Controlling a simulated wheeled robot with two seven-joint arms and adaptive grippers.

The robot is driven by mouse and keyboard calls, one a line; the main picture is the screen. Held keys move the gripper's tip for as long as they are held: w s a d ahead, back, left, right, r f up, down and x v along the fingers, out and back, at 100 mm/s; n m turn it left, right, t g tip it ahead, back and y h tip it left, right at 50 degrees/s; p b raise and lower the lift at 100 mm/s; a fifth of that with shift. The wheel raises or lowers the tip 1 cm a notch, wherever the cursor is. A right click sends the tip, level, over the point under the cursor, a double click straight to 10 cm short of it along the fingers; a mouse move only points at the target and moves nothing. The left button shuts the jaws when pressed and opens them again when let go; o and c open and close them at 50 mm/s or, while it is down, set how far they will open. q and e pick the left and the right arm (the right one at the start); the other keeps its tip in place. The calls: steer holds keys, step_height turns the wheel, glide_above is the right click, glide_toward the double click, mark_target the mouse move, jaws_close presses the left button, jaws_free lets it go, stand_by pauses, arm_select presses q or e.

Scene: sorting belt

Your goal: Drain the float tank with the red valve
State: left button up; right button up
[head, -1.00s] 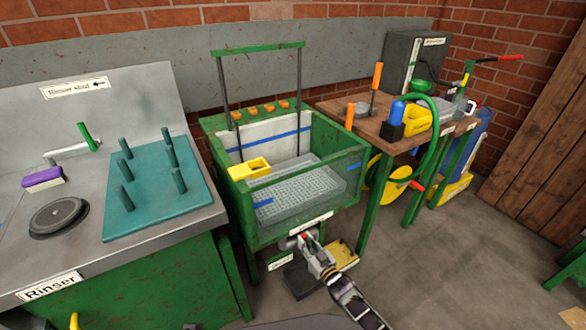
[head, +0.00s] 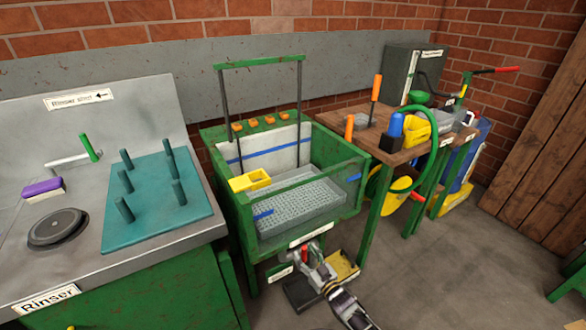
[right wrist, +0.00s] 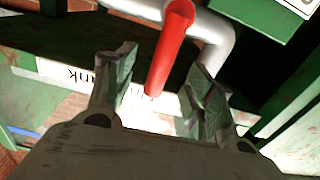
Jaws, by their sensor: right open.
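The float tank (head: 342,141) is a green-framed basin with clear walls, blue level strips and a grey perforated tray inside. The red valve (head: 304,253) is a short red lever under the tank's front edge. My right gripper (head: 313,262) is at the valve, below the tank. In the right wrist view the red lever (right wrist: 168,52) comes off a pale bent pipe (right wrist: 218,32) and lies between the two spread fingers of the right gripper (right wrist: 162,90). Whether a finger touches it I cannot tell. My left gripper is not in view.
A yellow box (head: 250,181) sits at the tank's left rim. A black-and-yellow floor piece (head: 345,267) lies under the tank. The rinser bench (head: 190,236) is at left and a wooden worktable (head: 345,119) at right.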

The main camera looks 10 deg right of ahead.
steer(key=p+v, duration=0.3)
steer(key=v, duration=0.4)
steer(key=shift+s+d+p, duration=0.15)
steer(key=shift+s+p, duration=0.05)
steer(key=shift+p, duration=0.1)
stand_by(0.4)
stand_by(0.4)
